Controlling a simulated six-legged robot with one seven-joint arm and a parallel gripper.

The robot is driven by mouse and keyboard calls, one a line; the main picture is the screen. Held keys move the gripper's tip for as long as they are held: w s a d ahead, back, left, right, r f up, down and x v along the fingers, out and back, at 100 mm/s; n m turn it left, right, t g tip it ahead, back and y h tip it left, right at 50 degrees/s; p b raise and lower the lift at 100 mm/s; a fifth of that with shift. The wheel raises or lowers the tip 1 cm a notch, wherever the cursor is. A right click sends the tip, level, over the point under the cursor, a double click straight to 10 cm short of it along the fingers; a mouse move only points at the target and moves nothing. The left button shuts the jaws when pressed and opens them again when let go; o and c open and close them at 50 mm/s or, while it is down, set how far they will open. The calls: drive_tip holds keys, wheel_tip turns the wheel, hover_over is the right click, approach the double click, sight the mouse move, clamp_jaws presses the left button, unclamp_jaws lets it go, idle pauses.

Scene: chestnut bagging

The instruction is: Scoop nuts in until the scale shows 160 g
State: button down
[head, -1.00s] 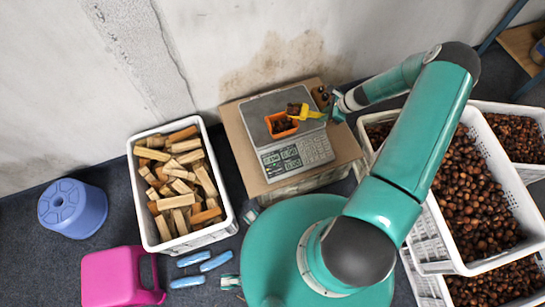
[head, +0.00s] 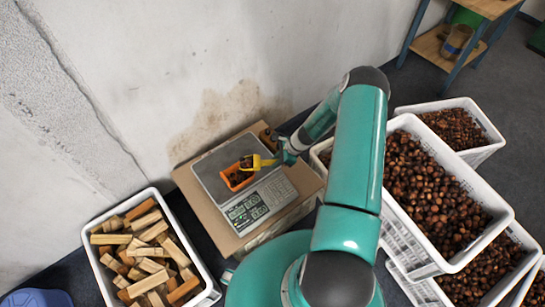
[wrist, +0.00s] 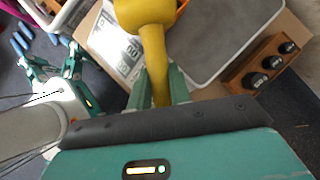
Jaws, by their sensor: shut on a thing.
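My gripper (head: 284,157) is shut on the handle of a yellow scoop (head: 258,162). In the wrist view the handle stands between my fingers (wrist: 161,88) and the scoop (wrist: 145,14) runs out of the top edge. The scoop's head is over the upper right side of an orange box (head: 234,188). Dark nuts show in the box, and something dark shows at the scoop's head; I cannot tell how much it holds. The box sits on the grey pan of a scale (head: 208,170). The scale's display (head: 246,211) is too small to read.
The scale stands on a cardboard box (head: 190,187) against the wall. A wooden block with black knobs (wrist: 268,62) lies beside the pan. White crates of nuts (head: 408,245) stand at the right, and a white crate of wood pieces (head: 90,255) at the lower left.

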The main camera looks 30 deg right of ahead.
sight(270, 161)
drive_tip(key=shift+w+a+r+g+h, duration=0.15)
drive_tip(key=shift+a+g+h, duration=0.2)
drive_tip(key=shift+h, duration=0.45)
drive_tip(key=shift+w+a+r+g+h, duration=0.1)
drive_tip(key=shift+a+g+h, duration=0.25)
drive_tip(key=shift+h, duration=0.45)
drive_tip(key=shift+w+a+r+g+h, duration=0.2)
drive_tip(key=shift+a+r+g+h, duration=0.15)
drive_tip(key=shift+r+h, duration=0.35)
drive_tip(key=shift+w+a+r+g+h, duration=0.15)
drive_tip(key=shift+a+r+g+h, duration=0.1)
drive_tip(key=shift+a+r+h, duration=0.4)
drive_tip(key=shift+s+d+f+y, duration=0.2)
drive_tip(key=shift+d+f+y, duration=0.3)
drive_tip(key=shift+d, duration=0.2)
drive_tip(key=shift+s+d+f+t+y, duration=0.15)
drive_tip(key=shift+d+f+t+y, duration=0.15)
drive_tip(key=shift+f+y, duration=0.2)
drive_tip(key=shift+s+d+f+t+y, duration=0.1)
drive_tip(key=shift+d+f+t+y, duration=0.2)
drive_tip(key=shift+f+y, duration=0.15)
drive_tip(key=shift+s+d+f+t+y, duration=0.1)
drive_tip(key=shift+d+t+y, duration=0.15)
drive_tip(key=shift+y, duration=0.35)
drive_tip(key=shift+s+d+f+t+y, duration=0.1)
drive_tip(key=shift+t+y, duration=0.25)
drive_tip(key=shift+y, duration=0.55)
drive_tip(key=shift+r, duration=0.2)
drive_tip(key=shift+d+r, duration=0.1)
drive_tip(key=shift+r, duration=1.2)
